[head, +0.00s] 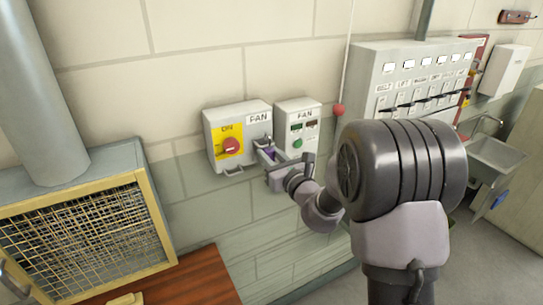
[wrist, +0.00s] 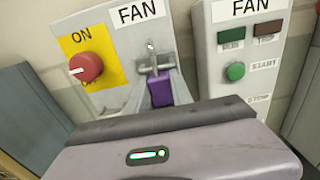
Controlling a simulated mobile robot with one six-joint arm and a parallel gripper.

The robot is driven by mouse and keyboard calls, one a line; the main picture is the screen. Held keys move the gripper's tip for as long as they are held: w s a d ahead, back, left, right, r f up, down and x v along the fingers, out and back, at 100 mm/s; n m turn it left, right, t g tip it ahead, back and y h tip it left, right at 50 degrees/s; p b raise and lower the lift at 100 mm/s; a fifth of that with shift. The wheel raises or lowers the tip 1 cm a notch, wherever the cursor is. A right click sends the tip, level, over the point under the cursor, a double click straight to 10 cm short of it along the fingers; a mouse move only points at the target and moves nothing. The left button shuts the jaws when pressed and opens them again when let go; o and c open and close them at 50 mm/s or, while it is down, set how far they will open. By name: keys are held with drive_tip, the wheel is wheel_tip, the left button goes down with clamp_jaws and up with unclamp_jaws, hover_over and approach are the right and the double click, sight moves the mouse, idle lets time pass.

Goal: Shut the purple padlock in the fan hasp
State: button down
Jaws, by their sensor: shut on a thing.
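The purple padlock (wrist: 161,92) is between the fingers of my gripper (wrist: 162,78), which is shut on its body. The padlock also shows, small, in the head view (head: 269,155), where my gripper (head: 267,151) reaches the right side of the fan switch box. The metal fan hasp (wrist: 152,58) is on the front of the box, right at the padlock's top. The padlock's shackle meets the hasp there, but I cannot tell whether it passes through or is closed. The fan switch box (head: 212,125) has a red knob (wrist: 86,67) on a yellow plate.
A second fan box (head: 313,122) with a green start button (wrist: 235,71) stands close on the right. A grey breaker panel (head: 365,75) is farther right. A mesh-fronted duct (head: 85,235) stands at lower left, beside a reddish-brown surface (head: 190,280).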

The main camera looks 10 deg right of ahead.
drive_tip(key=shift+f, duration=0.15)
idle(0.4)
drive_tip(key=c, duration=1.1)
unclamp_jaws()
drive_tip(key=shift+o, duration=0.4)
drive_tip(key=o, duration=0.6)
drive_tip(key=b+v, duration=0.2)
drive_tip(key=v, duration=0.5)
